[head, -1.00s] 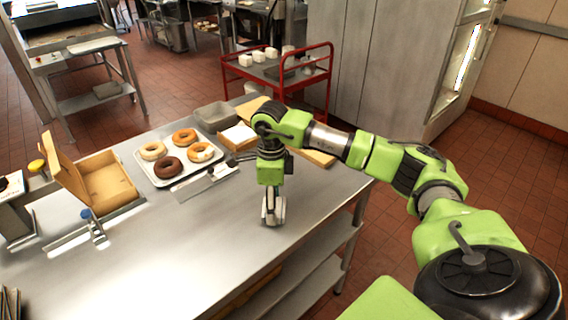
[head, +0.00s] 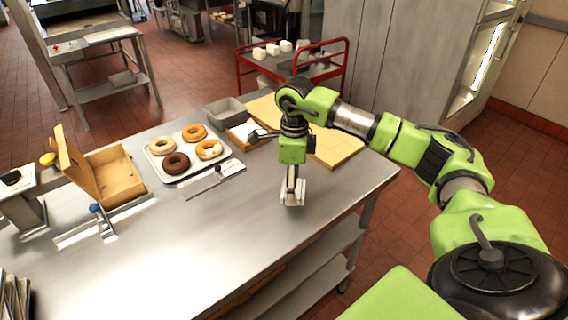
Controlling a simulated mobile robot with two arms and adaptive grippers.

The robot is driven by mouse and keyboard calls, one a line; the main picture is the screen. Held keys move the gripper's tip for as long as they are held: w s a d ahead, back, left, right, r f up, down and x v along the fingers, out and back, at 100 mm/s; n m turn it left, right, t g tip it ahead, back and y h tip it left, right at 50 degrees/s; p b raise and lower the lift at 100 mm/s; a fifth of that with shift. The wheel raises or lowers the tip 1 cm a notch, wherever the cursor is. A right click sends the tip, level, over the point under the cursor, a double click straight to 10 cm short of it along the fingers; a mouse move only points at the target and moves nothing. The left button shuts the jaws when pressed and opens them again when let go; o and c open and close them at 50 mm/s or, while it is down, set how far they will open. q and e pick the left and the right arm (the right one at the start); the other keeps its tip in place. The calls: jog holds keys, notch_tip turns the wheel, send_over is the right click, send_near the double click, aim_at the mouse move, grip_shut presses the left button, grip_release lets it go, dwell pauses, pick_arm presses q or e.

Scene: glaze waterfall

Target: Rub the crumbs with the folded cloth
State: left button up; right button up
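My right gripper (head: 292,194) points straight down over the bare steel worktop (head: 215,235), right of the donut tray and near the table's right part. Its fingers are small and pale here, so I cannot tell whether they are open or shut, or whether a cloth is between them. A white flat thing (head: 243,130), possibly the folded cloth, lies behind the gripper beside the grey bin; the arm partly covers that area. I cannot make out any crumbs at this size. My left gripper is not in view.
A tray (head: 236,168) of donuts, a flat tool (head: 208,186), an open cardboard box (head: 118,172) and a grey bin (head: 226,111) stand on the worktop. A wooden board (head: 340,148) lies behind my arm. The front middle is clear. A red cart (head: 346,62) stands behind.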

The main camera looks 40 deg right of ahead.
jog(key=r, duration=0.1)
jog(key=r+p, duration=0.1)
jog(key=shift+d+r, duration=0.3)
jog(key=shift+a+r+p, duration=0.15)
jog(key=shift+r+p, duration=0.25)
